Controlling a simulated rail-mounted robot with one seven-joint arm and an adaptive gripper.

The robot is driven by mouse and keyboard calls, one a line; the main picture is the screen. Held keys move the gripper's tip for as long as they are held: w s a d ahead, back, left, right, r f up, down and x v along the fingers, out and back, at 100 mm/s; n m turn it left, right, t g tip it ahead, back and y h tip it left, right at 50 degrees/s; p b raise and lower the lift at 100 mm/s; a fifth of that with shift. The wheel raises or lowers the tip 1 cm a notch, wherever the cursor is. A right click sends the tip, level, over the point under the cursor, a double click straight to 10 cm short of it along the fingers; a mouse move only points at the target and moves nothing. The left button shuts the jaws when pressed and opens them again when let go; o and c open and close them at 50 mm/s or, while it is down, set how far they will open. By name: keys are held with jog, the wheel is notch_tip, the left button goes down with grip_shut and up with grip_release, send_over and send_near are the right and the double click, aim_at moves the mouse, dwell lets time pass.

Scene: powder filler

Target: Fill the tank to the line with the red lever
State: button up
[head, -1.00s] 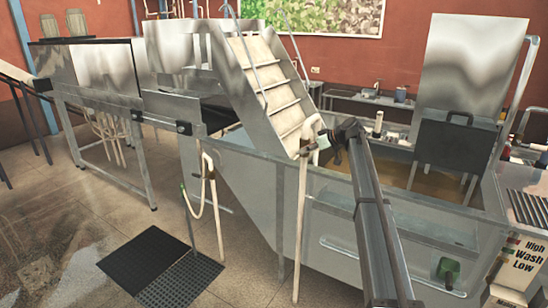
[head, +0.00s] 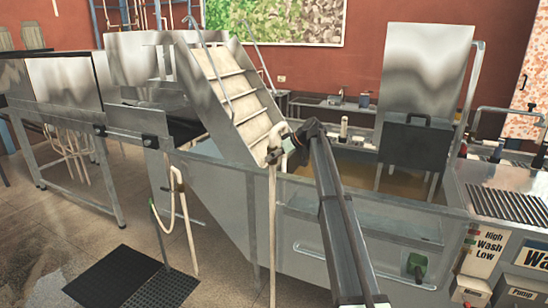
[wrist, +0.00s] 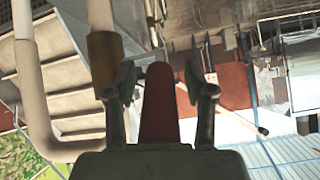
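The metal tank (head: 235,215) stands in the middle of the head view, with brownish liquid (head: 352,174) inside. I cannot make out a fill line. A pale upright pipe (head: 272,220) runs up its front side. My gripper (head: 290,140) is at the top of this pipe, at the tank's rim. In the wrist view, a red tapered piece, apparently the red lever (wrist: 158,112), lies between the two fingers of my gripper (wrist: 160,88). Gaps show on both sides, so the fingers look open around it. In the head view the lever is hidden by my gripper and arm.
The pale pipe with a brass-coloured fitting (wrist: 104,60) is close left of my fingers in the wrist view. Metal steps (head: 235,88) rise behind the gripper. Black mats (head: 115,275) lie on open floor at left.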

jog(key=shift+d, duration=0.1)
jog(key=v, duration=1.2)
jog(key=shift+f, duration=0.15)
